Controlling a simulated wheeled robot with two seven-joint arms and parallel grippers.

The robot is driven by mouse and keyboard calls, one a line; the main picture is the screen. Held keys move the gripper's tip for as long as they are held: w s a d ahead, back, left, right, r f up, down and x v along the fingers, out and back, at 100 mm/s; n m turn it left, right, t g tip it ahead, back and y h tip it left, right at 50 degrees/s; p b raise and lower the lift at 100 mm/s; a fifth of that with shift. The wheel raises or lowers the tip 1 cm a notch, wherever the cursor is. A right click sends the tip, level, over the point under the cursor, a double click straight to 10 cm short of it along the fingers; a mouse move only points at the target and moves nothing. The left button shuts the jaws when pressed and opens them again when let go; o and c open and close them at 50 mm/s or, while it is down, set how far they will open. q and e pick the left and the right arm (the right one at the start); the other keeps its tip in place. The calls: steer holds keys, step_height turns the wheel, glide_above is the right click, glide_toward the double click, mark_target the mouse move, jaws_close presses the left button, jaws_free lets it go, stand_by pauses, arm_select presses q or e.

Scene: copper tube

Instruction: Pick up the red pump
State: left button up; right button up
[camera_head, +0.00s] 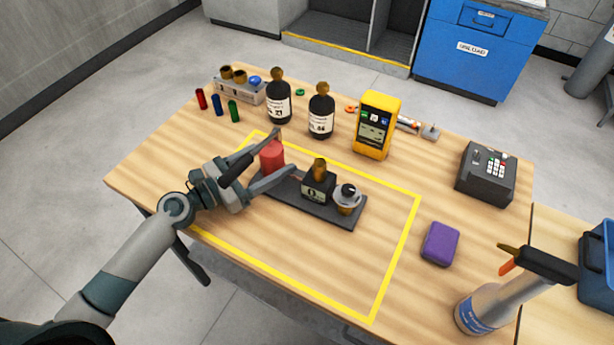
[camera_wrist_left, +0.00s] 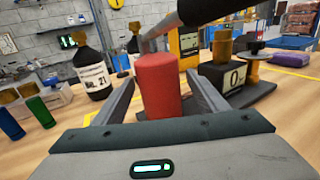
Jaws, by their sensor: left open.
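The red pump (camera_head: 271,156) is a red cylinder standing upright at the left end of a dark tray (camera_head: 341,218) on the table. My left gripper (camera_head: 272,154) is open, with one finger on each side of the red pump. In the left wrist view the red pump (camera_wrist_left: 158,86) stands between the two spread fingers (camera_wrist_left: 160,92), with gaps visible on both sides. The right gripper is not in view.
Two dark bottles (camera_head: 279,103) (camera_head: 321,118) and a yellow meter (camera_head: 376,126) stand behind. A purple block (camera_head: 440,244) lies right. The yellow-outlined front area is clear.

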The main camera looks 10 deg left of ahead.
arm_select(q)
steer(key=shift+s+a, duration=0.1)
steer(key=c, duration=0.4)
jaws_close()
steer(key=shift+r, duration=0.3)
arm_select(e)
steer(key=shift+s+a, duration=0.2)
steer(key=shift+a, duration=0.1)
